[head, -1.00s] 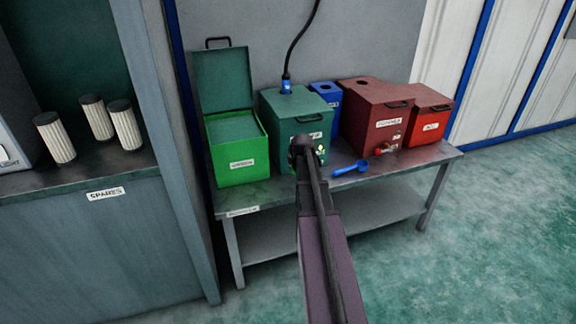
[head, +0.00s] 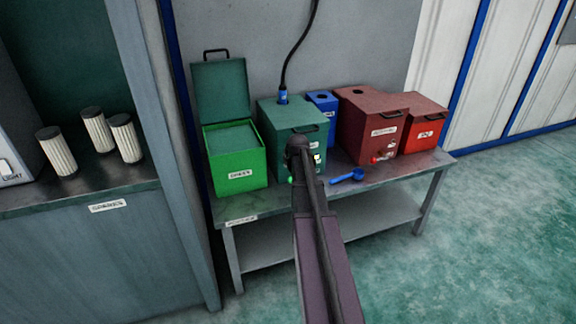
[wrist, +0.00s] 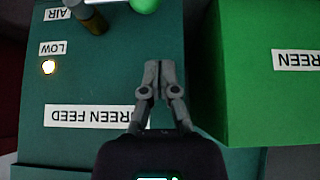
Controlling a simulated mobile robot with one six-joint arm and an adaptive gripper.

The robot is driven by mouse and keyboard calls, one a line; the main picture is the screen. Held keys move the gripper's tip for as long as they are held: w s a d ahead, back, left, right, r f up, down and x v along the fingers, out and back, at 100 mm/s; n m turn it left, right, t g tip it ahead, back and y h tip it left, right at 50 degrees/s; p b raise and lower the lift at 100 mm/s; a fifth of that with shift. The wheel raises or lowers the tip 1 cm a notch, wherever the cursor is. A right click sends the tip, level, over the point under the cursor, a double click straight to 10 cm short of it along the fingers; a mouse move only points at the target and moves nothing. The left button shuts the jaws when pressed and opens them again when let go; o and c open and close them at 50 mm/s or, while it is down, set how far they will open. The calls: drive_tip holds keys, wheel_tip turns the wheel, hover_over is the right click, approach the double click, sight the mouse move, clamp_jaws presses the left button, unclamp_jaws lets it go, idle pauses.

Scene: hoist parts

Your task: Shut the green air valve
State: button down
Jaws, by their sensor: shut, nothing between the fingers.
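The green feed box (head: 280,118) stands on the bench behind my arm. In the wrist view its front (wrist: 95,85) appears upside down, with an AIR label and a GREEN FEED label. The air valve has a brass body (wrist: 92,18) and a pale lever reaching sideways to a green ball knob (wrist: 145,5), partly cut off by the picture's top edge. The green knob also shows in the head view (head: 291,180), left of my arm. My gripper (wrist: 158,65) is shut and empty in front of the box, apart from the knob in the picture; my arm hides it in the head view.
A lit yellow lamp (wrist: 48,67) sits by the LOW label. An open bright green bin (head: 236,165) stands close beside the feed box. A blue scoop (head: 348,175), a dark red box (head: 368,125) and a red box (head: 424,118) are to the right on the bench.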

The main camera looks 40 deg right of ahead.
drive_tip(key=p+v, duration=0.7)
drive_tip(key=v, duration=0.3)
drive_tip(key=shift+a, duration=0.35)
drive_tip(key=shift+w, duration=0.15)
drive_tip(key=s+a+f+n+g+y, duration=0.15)
drive_tip(key=s+a, duration=0.35)
drive_tip(key=a, duration=0.7)
drive_tip(key=s+a+f+n+g, duration=0.1)
drive_tip(key=s+a+g, duration=0.25)
drive_tip(key=a, duration=0.85)
drive_tip(key=s+a+f+n+g+y, duration=0.15)
drive_tip(key=s+a, duration=0.35)
drive_tip(key=a, duration=0.6)
wheel_tip(320, 180, up, 18)
drive_tip(key=p, duration=1.8)
drive_tip(key=shift+s+a+m+h, duration=0.2)
drive_tip(key=shift+a+m+h, duration=0.1)
drive_tip(key=shift+m+h, duration=0.1)
